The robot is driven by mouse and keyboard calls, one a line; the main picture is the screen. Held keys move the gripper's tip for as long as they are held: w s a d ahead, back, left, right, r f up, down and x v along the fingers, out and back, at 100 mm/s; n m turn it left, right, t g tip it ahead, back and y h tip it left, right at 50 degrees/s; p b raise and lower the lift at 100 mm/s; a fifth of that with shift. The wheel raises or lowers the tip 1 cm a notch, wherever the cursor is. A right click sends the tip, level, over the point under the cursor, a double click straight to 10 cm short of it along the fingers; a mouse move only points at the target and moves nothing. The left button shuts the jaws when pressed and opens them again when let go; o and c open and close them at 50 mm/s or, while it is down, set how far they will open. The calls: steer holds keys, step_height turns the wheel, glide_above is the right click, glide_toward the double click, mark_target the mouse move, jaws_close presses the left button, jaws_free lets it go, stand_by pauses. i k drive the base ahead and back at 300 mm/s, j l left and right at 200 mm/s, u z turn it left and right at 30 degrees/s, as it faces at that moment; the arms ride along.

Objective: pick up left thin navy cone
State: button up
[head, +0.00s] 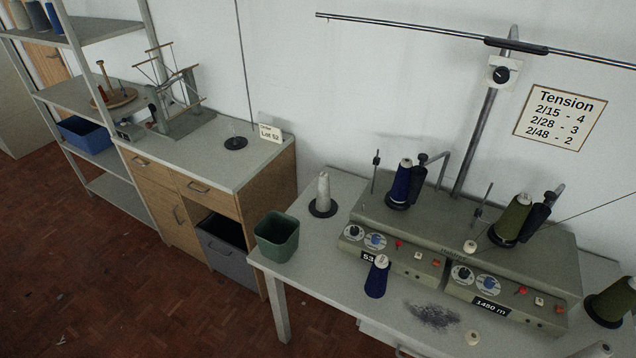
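A slim navy cone (376,282) with a pale top stands upright on the table, in front of the winding machine's left control panel. A second navy cone (402,183) stands on a dark round base on top of the machine at its left, beside a dark tapered part (417,184) on an arm. I cannot tell from the picture which of the two the task means. My gripper is not in view.
A grey-green winding machine (462,236) fills the table's back. An olive cone (512,218) stands on it, another olive cone (612,300) at the right edge. A grey cone (323,190) and green bin (277,237) stand left. Dark lint (433,315) lies in front.

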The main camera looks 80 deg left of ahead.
mark_target(323, 203)
steer(key=u, duration=2.65)
steer(key=i+j+z, duration=0.2)
steer(key=i, duration=0.4)
steer(key=i+j+z, duration=0.25)
steer(key=i, duration=0.3)
steer(key=i+j+z, duration=0.2)
steer(key=i+j, duration=0.3)
